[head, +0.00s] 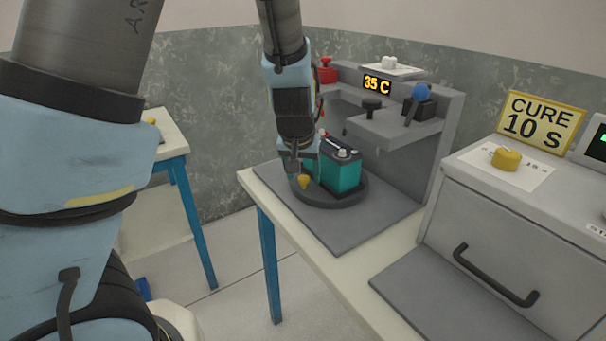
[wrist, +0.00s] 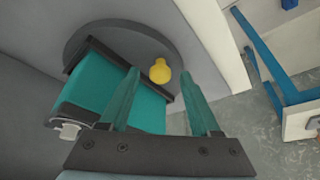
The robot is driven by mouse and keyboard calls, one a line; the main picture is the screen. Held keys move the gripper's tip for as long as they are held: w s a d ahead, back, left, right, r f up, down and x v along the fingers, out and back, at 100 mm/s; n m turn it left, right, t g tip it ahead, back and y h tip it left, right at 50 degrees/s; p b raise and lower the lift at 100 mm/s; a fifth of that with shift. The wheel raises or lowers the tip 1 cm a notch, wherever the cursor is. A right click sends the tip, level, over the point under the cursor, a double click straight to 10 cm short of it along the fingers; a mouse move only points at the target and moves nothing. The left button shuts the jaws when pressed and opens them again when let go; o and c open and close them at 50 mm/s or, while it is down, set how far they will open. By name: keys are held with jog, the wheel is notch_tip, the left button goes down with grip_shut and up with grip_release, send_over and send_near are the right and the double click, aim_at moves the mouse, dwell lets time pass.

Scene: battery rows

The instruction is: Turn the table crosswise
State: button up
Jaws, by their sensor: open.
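The round dark turntable (head: 335,199) sits on a grey base plate on the workbench, and it also shows in the wrist view (wrist: 92,40). A teal battery with a black top (head: 338,172) stands upright on it, and it also fills the left of the wrist view (wrist: 98,82). A yellow knob (head: 304,182) is at the turntable's rim, beside the battery; it shows in the wrist view too (wrist: 160,71). My gripper (head: 298,172) is open and empty at the knob. In the wrist view, the knob appears between its fingertips (wrist: 157,68); contact cannot be told.
At right is a grey drawer cabinet (head: 525,240) with a "CURE 10 S" sign (head: 542,123). Another blue-legged table (head: 172,140) stands at left.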

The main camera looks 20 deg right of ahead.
jog(key=shift+c, duration=0.3)
grip_shut()
dwell(1.0)
